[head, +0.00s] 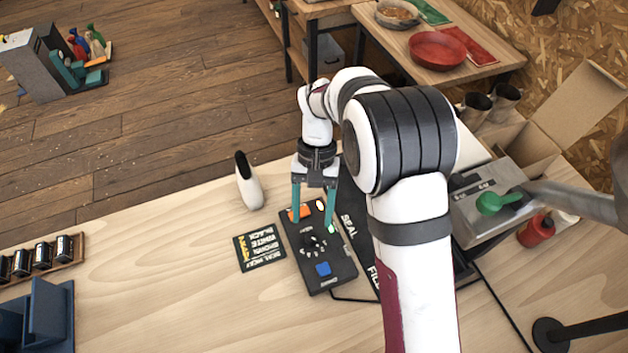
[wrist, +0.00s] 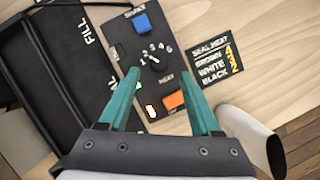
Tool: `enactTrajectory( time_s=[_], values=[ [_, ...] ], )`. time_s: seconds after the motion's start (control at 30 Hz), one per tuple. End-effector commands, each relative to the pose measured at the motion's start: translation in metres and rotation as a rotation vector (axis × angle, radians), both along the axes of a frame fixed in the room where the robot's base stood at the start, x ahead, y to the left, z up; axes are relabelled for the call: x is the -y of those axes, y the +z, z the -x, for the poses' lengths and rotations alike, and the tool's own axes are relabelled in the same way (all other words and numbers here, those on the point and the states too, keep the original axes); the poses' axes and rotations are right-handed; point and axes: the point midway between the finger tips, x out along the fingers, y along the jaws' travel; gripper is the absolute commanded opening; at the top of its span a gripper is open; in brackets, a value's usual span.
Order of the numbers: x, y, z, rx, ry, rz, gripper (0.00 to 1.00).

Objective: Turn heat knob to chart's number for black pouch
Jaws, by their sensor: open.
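The chart card (head: 259,252) lies left of the box. In the wrist view the chart (wrist: 212,66) reads SEAL HEAT, with yellow numbers that look like brown 4, white 3, black 2. My gripper (head: 312,224) is open and empty over the box's orange-button end, apart from the knob. I cannot make out a black pouch.
The box also has a blue button (head: 323,269) and an orange button (head: 300,212). A black surface marked SEAL and FILL (head: 358,228) lies right beside it, partly hidden by my arm. A white bottle-like object (head: 250,187) stands behind the chart.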

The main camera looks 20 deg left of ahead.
Motion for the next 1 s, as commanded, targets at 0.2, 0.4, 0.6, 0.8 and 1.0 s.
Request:
enactTrajectory(
  time_s=[0.2, 0.4, 0.6, 0.8, 1.0],
  values=[
    [-0.007, 0.062, -0.026, 0.004, -0.001, -0.003, 0.65],
    [-0.01, 0.094, -0.038, 0.002, 0.001, -0.001, 0.65],
    [-0.011, 0.099, -0.039, 0.0, 0.0, 0.0, 0.65],
    [-0.011, 0.099, -0.039, 0.0, 0.0, 0.0, 0.65],
    [0.011, 0.115, -0.037, 0.02, -0.049, -0.011, 0.65]
  ],
)
